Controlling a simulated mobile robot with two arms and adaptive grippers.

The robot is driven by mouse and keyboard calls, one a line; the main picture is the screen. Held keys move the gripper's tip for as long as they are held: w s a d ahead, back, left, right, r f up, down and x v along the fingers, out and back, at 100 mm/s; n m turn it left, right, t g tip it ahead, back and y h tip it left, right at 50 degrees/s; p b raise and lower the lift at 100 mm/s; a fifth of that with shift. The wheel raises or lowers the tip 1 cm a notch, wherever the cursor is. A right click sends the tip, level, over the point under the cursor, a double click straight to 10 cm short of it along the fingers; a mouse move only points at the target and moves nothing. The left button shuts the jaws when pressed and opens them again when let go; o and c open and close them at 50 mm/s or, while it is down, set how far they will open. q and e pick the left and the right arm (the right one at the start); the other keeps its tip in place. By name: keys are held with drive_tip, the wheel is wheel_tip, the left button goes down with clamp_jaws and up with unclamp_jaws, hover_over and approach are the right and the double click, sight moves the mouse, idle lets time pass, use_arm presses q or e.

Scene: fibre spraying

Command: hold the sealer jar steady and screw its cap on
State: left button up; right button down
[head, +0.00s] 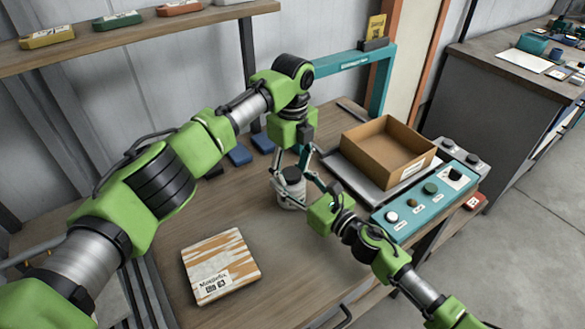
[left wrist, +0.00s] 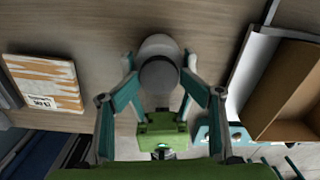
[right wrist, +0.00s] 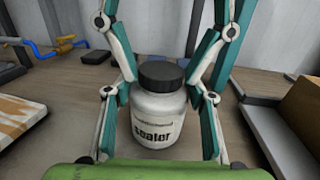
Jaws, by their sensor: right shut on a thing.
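The sealer jar (right wrist: 157,115) is a white bottle with a "sealer" label, standing upright on the bench. Its black cap (right wrist: 161,75) sits level on top; how far it is threaded cannot be told. The jar and cap also show in the head view (head: 291,192). My right gripper (head: 296,190) reaches in from the front right and is shut around the jar's body. My left gripper (left wrist: 160,64) points down from above. Its fingertips stand on both sides of the cap (left wrist: 160,78), with narrow gaps visible, so it looks open.
A cardboard box (head: 388,152) sits on a grey plate right of the jar. A teal button panel (head: 425,200) lies in front of it. An orange-and-white packet (head: 221,265) lies at the front left. Blue pieces (head: 239,154) lie behind. Bare bench separates the packet and jar.

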use_arm(q)
drive_tip(key=shift+a, duration=0.1)
drive_tip(key=shift+r, duration=2.3)
drive_tip(key=shift+c, duration=0.4)
